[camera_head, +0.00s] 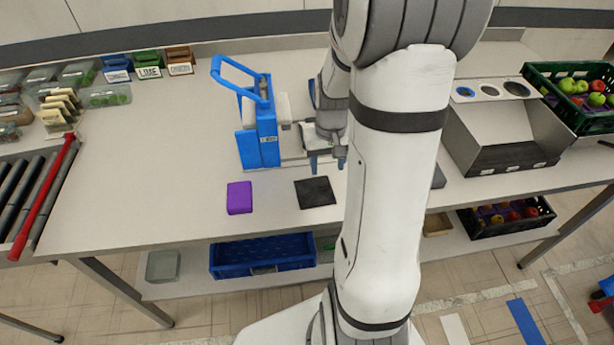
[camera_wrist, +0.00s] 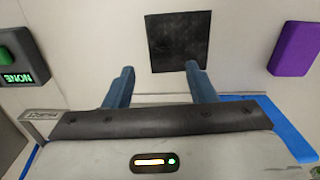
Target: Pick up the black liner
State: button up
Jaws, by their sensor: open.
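The black liner (camera_head: 315,192) is a flat dark square lying on the white table, right of the purple block. In the wrist view the liner (camera_wrist: 178,41) lies beyond my fingertips, at the top middle. My arm hides part of the table right of the liner.
A purple block (camera_head: 239,198) sits left of the liner. A blue press-like device (camera_head: 258,140) stands behind it. A grey dispenser box (camera_head: 507,137) and a dark green fruit crate (camera_head: 570,100) are at the right. The table's left middle is clear.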

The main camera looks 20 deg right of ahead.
aim_at(324, 189)
jog(key=shift+w+a+f+p, duration=0.1)
jog(key=shift+f+p, duration=0.1)
jog(key=shift+f, duration=1.05)
jog(key=shift+w+d+f+p, duration=0.1)
jog(key=shift+f+p, duration=0.15)
jog(key=shift+f, duration=1.05)
jog(key=shift+w+a+f+p, duration=0.1)
jog(key=shift+f+p, duration=0.1)
jog(key=shift+f, duration=1.05)
jog(key=shift+c, duration=0.3)
jog(key=c, duration=1)
jog(key=shift+r, duration=0.15)
